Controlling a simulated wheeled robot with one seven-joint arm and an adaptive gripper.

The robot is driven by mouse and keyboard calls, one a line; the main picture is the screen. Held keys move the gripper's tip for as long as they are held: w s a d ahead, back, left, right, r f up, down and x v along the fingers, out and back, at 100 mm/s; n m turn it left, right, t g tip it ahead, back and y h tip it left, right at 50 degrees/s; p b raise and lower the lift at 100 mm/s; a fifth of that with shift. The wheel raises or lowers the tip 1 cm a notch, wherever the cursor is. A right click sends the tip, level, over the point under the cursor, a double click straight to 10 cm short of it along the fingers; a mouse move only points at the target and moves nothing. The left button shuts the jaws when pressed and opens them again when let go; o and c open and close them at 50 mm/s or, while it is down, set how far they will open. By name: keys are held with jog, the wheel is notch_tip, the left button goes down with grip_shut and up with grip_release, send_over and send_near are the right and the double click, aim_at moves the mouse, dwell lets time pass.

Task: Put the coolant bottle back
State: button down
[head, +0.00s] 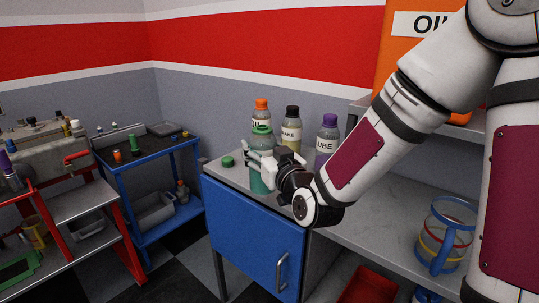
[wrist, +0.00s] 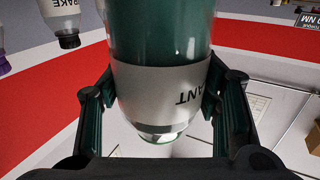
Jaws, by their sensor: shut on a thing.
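The coolant bottle (head: 260,181), green with a pale label, is upright at the left end of the grey counter (head: 234,177). My gripper (head: 264,159) is shut around its side. In the wrist view the bottle (wrist: 160,40) appears upside down, its label ending in "ANT", with a finger against each side of the label. Whether its base touches the counter I cannot tell, as my gripper and wrist hide part of it. A small green cap-like piece (head: 227,161) lies on the counter to its left.
An orange-capped bottle (head: 261,105) stands behind the coolant bottle. The black-capped brake bottle (head: 291,130) and purple-capped lube bottle (head: 326,138) stand to its right. A blue cabinet door (head: 251,237) is below. A blue cart (head: 150,170) stands left.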

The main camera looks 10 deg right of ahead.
jog(key=w+d+f+b, duration=0.1)
jog(key=w+d+f, duration=0.1)
jog(key=w, duration=0.3)
jog(key=w+d+f+b, duration=0.1)
jog(key=w+d+f, duration=0.1)
jog(key=w, duration=0.4)
jog(key=shift+w+d+f, duration=0.3)
jog(key=shift+d, duration=0.3)
jog(key=shift+f, duration=0.1)
jog(key=c, duration=0.6)
grip_release()
jog(key=shift+f, duration=0.1)
jog(key=shift+o, duration=0.2)
